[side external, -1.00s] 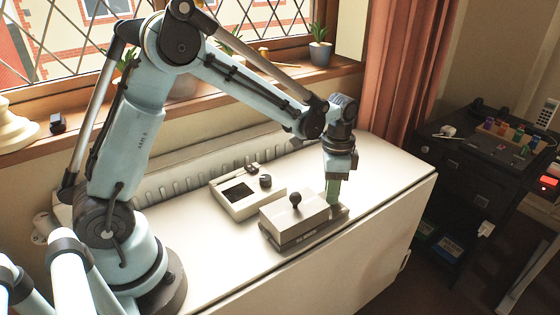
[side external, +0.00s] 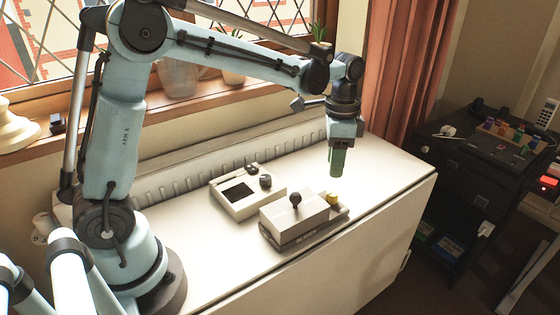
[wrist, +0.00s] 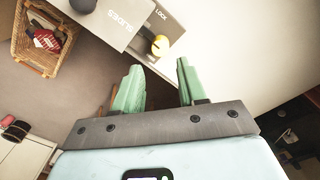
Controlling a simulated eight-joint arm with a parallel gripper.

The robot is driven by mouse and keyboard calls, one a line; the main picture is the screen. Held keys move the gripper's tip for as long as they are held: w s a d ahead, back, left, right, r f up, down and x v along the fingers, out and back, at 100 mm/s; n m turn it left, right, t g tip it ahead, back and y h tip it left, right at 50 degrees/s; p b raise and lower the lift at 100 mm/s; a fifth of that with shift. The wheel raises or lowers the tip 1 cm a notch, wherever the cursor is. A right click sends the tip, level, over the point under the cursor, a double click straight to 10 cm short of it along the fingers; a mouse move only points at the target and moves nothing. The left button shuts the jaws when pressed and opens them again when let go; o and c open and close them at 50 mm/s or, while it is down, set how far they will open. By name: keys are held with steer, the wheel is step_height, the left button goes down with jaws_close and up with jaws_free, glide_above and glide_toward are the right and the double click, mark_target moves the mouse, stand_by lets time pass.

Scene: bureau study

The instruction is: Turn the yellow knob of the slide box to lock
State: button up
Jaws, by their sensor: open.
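The slide box (side external: 296,216) is a pale box with a dark ball-topped knob (side external: 295,200) on its lid, standing on the white surface. The yellow knob (side external: 333,198) sits at its right end. In the wrist view the yellow knob (wrist: 160,46) is beside the word LOCK on the grey plate (wrist: 150,14), with SLIDES printed further left. I cannot tell which way the knob points. My gripper (side external: 337,172) hangs above the yellow knob, apart from it. In the wrist view its green fingers (wrist: 158,76) are spread with nothing between them.
A pale device with a dark window (side external: 238,191) and a dark dial (side external: 265,181) stands left of the slide box. The white surface right of the box is clear (side external: 390,185). A dark cabinet (side external: 470,160) stands beyond its right edge.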

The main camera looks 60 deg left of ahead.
steer(key=shift+r, duration=2.15)
steer(key=s+a+f+n+t, duration=0.1)
steer(key=s+n+t, duration=0.6)
steer(key=s, duration=0.7)
steer(key=shift+s+a+f+n, duration=0.2)
steer(key=shift+a+f+n, duration=0.05)
steer(key=shift+a+n, duration=0.15)
